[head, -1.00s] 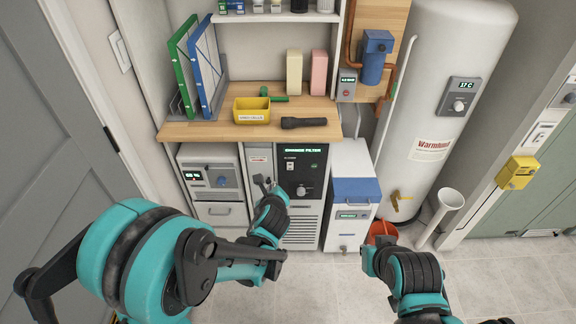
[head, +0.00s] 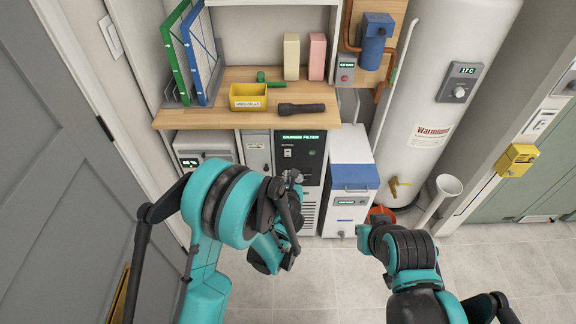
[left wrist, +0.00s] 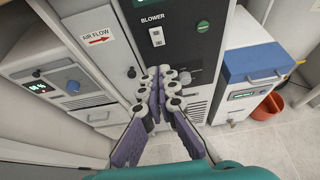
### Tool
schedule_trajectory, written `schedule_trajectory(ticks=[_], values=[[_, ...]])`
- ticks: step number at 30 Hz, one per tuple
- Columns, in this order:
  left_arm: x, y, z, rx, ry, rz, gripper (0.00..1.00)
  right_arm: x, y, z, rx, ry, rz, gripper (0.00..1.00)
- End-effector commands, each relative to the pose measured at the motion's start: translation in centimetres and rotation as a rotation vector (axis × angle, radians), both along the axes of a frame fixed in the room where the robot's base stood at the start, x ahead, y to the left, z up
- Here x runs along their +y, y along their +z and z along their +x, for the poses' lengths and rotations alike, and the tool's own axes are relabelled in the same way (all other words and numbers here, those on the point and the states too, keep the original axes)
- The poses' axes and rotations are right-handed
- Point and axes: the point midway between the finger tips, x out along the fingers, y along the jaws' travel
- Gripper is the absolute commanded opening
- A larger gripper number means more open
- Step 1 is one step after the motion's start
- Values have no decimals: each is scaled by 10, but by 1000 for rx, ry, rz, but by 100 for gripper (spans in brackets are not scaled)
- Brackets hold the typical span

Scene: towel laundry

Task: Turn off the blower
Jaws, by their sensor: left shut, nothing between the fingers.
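The blower switch (left wrist: 157,36) is a small white rocker under the word BLOWER on the black panel (left wrist: 180,20). In the head view the black panel (head: 312,150) stands under the wooden counter, and its green display reads CHANGE FILTER. My left gripper (left wrist: 160,72) is shut and empty, in front of the panel and just below the switch in the left wrist view. In the head view my left gripper (head: 292,178) is partly hidden by its own arm. It partly covers the knob (left wrist: 183,75). My right arm shows at the right, but its fingers do not.
A white unit with a blue lid (head: 354,178) stands right of the panel, with a red bucket (head: 381,214) beside it. The counter (head: 215,118) overhangs above, holding a yellow bin (head: 248,97) and a black flashlight (head: 302,109). Floor is clear in front.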

Motion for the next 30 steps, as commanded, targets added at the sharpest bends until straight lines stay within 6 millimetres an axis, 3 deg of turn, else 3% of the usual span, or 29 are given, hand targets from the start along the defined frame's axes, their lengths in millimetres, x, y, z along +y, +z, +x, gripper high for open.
schedule_trajectory(ticks=[7,14,18,24,30], values=[[1,-16,41,0,2,0,0,0,15,0,0,0,0,0],[1,-42,85,0,2,-2,0,0,-7,0,0,0,0,0],[1,-38,106,0,2,-1,0,0,-13,0,0,0,0,0],[0,-35,122,0,1,-2,0,0,-17,0,0,0,0,0],[0,-33,124,0,0,-1,0,0,-17,0,0,0,0,0]])
